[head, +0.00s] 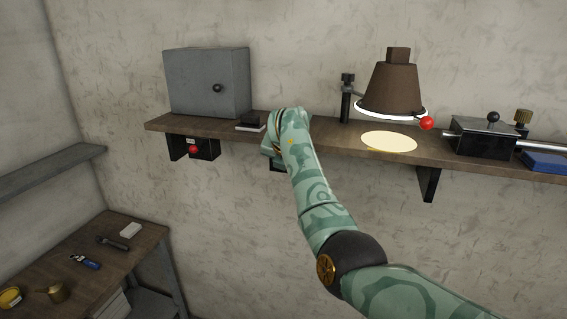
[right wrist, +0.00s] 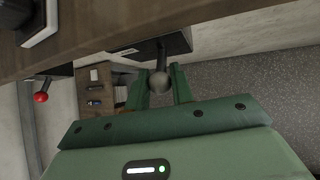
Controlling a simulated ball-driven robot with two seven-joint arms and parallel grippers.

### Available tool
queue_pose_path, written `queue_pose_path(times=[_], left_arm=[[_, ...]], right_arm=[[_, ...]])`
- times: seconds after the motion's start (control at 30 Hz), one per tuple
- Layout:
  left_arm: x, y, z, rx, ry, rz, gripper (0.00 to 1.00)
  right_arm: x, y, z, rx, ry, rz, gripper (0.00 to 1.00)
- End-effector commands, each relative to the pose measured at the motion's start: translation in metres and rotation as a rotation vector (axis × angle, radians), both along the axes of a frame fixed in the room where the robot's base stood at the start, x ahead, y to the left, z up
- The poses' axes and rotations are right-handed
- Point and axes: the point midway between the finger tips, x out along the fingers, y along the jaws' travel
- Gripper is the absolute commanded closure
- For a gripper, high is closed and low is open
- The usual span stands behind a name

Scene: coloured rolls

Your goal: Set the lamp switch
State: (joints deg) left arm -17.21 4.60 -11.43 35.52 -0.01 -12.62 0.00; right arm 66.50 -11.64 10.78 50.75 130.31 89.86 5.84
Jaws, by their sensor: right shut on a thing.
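The brown lamp (head: 393,90) with a glowing white rim hangs over the shelf and throws a bright round patch of light on it. Under the shelf, a dark switch box (right wrist: 177,43) carries a short lever with a grey ball knob (right wrist: 159,82). My right gripper (right wrist: 159,90) has its green fingers on both sides of this knob and is shut on it. In the head view my right arm hides the knob, the fingers and most of the switch box. My left gripper is not in view.
The wooden shelf (head: 331,138) holds a grey cabinet (head: 207,82), a small dark block (head: 251,122), a black box with a knob (head: 485,138) and a blue item (head: 546,161). A red-knobbed box (head: 204,147) hangs under its left end. A lower bench (head: 75,258) stands at left.

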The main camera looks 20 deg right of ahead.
Motion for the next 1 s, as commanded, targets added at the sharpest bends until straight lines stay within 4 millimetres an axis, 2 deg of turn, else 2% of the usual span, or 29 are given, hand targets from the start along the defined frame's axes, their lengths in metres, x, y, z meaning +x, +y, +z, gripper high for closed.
queue_pose_path(times=[0.07,0.1,0.13,0.43,0.57,0.67,1.0], left_arm=[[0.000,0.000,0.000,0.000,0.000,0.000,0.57],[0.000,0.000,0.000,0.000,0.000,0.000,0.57],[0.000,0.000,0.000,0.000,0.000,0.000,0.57],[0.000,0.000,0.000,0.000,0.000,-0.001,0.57],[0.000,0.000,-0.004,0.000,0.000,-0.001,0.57],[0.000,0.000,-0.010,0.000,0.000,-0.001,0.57],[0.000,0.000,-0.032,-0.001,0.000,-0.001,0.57]], right_arm=[[0.000,0.000,0.002,-0.001,-0.004,0.000,0.99],[0.000,0.000,0.002,-0.001,-0.005,0.000,0.66],[0.001,0.000,0.002,-0.001,-0.005,0.000,0.57],[0.000,0.000,0.002,-0.001,-0.004,0.000,0.57],[-0.006,0.001,0.009,-0.002,-0.006,-0.002,0.57],[-0.018,0.004,0.021,0.002,-0.008,-0.001,0.57],[-0.077,0.016,0.091,-0.001,-0.009,-0.002,0.57]])
